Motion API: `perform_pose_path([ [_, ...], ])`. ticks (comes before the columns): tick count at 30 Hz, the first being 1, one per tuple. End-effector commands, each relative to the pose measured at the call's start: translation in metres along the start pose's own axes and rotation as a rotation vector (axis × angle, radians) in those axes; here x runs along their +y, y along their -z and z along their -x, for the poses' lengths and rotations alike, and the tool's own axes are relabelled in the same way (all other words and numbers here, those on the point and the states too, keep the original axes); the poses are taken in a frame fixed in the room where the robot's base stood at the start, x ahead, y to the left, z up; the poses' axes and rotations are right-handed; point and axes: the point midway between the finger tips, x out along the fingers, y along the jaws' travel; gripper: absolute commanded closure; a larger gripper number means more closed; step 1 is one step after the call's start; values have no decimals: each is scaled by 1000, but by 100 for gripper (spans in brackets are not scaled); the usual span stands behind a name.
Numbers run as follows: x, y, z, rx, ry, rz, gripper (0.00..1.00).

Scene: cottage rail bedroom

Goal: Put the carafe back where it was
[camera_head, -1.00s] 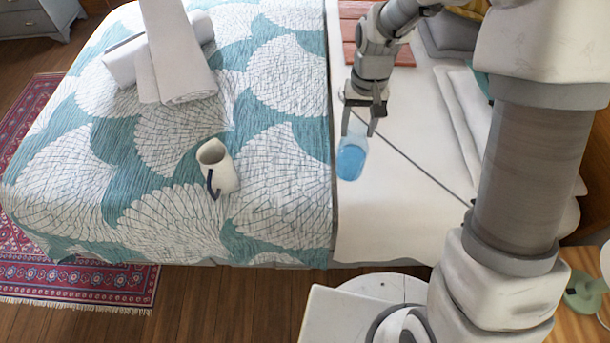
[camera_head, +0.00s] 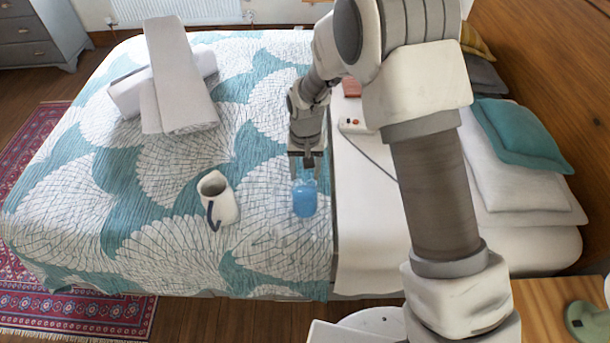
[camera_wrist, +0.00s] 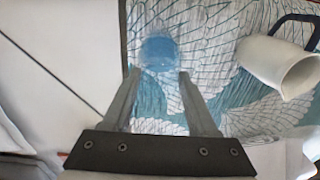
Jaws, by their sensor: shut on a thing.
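The carafe (camera_head: 305,198) is clear with blue in its lower part. It is held over the patterned bedspread, near that cover's right edge. My gripper (camera_head: 304,172) is shut on the carafe's upper part, and in the head view the carafe hangs roughly upright below it. In the wrist view the carafe's blue part (camera_wrist: 159,52) shows beyond my two fingers (camera_wrist: 158,75). I cannot tell whether its base touches the bed.
Rolled white towels (camera_head: 178,88) lie farther back. A white device (camera_head: 353,126) with a cable lies on the pale sheet. Pillows (camera_head: 520,185) are at the right.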

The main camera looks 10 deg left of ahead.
Motion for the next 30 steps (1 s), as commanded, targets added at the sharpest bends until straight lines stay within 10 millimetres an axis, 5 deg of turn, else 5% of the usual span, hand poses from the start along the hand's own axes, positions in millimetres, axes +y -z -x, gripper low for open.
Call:
perform_pose_path([
  [4, 0, 0, -18, 0, 0, 0, 100],
  [15, 0, 0, -24, 2, 1, 0, 100],
  [16, 0, 0, -25, 0, 0, 0, 39],
  [18, 0, 0, -24, 0, 0, 0, 27],
  [21, 0, 0, -24, 0, 0, 0, 11],
  [30, 0, 0, -22, 0, 0, 0, 11],
])
